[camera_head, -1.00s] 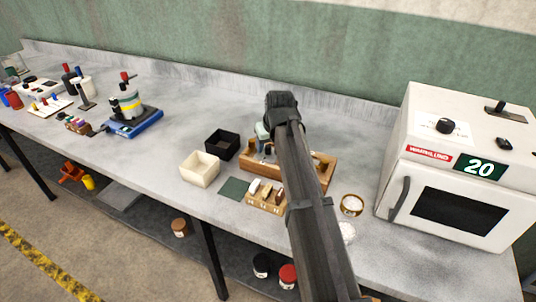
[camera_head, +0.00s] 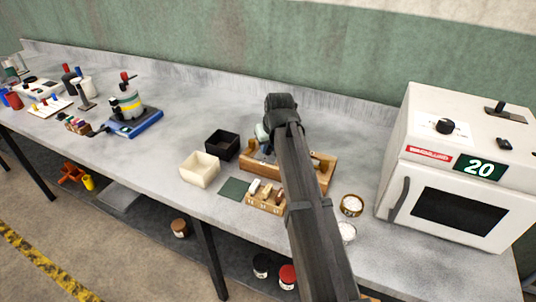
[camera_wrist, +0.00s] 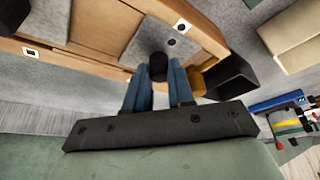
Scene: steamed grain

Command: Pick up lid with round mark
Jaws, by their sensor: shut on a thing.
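My gripper (camera_wrist: 158,72) is shut on the black knob (camera_wrist: 158,66) of a grey lid (camera_wrist: 146,40) in the wrist view. Its two blue fingers stand on either side of the knob. The lid shows at a compartment of a wooden holder (camera_wrist: 95,22); whether it touches the holder is unclear. Another tag, with a squarish mark (camera_wrist: 31,52), is at the left. In the head view, my gripper (camera_head: 264,132) is over the wooden holder (camera_head: 325,178), and my arm hides the lid.
A black box (camera_head: 222,143) and a cream box (camera_head: 200,171) stand left of the holder. A green mat (camera_head: 233,188) and a small wooden block rack (camera_head: 266,204) lie in front. Bowls of white grain (camera_head: 351,205) and a white oven (camera_head: 455,175) are at the right.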

